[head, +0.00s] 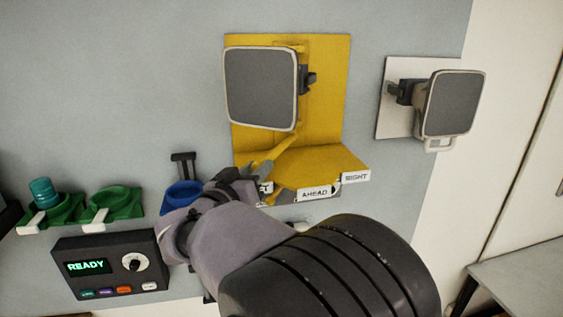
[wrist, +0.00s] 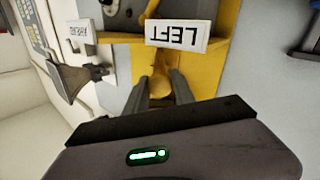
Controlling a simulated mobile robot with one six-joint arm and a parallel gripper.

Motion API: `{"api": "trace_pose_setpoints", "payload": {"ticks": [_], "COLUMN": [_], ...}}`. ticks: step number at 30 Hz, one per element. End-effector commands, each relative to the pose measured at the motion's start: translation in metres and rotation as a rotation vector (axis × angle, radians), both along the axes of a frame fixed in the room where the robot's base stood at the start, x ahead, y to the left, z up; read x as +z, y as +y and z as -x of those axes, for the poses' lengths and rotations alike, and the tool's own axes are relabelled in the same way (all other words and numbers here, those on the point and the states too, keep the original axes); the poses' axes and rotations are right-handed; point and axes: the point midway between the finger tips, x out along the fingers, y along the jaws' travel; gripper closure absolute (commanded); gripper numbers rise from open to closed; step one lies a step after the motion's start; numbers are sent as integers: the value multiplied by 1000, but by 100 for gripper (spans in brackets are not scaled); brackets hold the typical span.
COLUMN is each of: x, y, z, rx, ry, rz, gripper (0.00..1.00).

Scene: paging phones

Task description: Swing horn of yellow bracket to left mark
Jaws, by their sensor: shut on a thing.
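The yellow bracket (head: 335,90) is on the grey wall in the head view and carries a square grey horn (head: 261,88) with a pale rim, its face turned a little left. A yellow handle (head: 280,150) slants down-left below the horn, above the yellow ledge. My gripper (head: 257,172) is at the handle's lower end, partly hidden by my wrist. In the wrist view my gripper (wrist: 161,88) is shut on the yellow handle (wrist: 160,65), close to the LEFT mark (wrist: 179,35). The LEFT mark is mostly hidden in the head view. The AHEAD mark (head: 315,193) and RIGHT mark (head: 356,177) show.
A second horn (head: 455,103) on a white bracket (head: 385,125) is to the right. Green holders (head: 112,203), a blue holder (head: 181,195) and a black panel reading READY (head: 110,266) are left of my arm. A grey table (head: 520,275) is at lower right.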

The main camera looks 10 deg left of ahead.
Motion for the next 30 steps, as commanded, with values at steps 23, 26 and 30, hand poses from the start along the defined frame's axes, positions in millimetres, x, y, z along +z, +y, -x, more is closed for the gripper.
{"api": "trace_pose_setpoints", "payload": {"ticks": [23,26,30], "x": [3,2,2], "y": [13,13,13], "z": [-5,-5,-5], "rx": [-70,-69,-70], "ry": [-6,-5,-4], "rz": [-2,-3,-2], "gripper": [56,48,48]}}
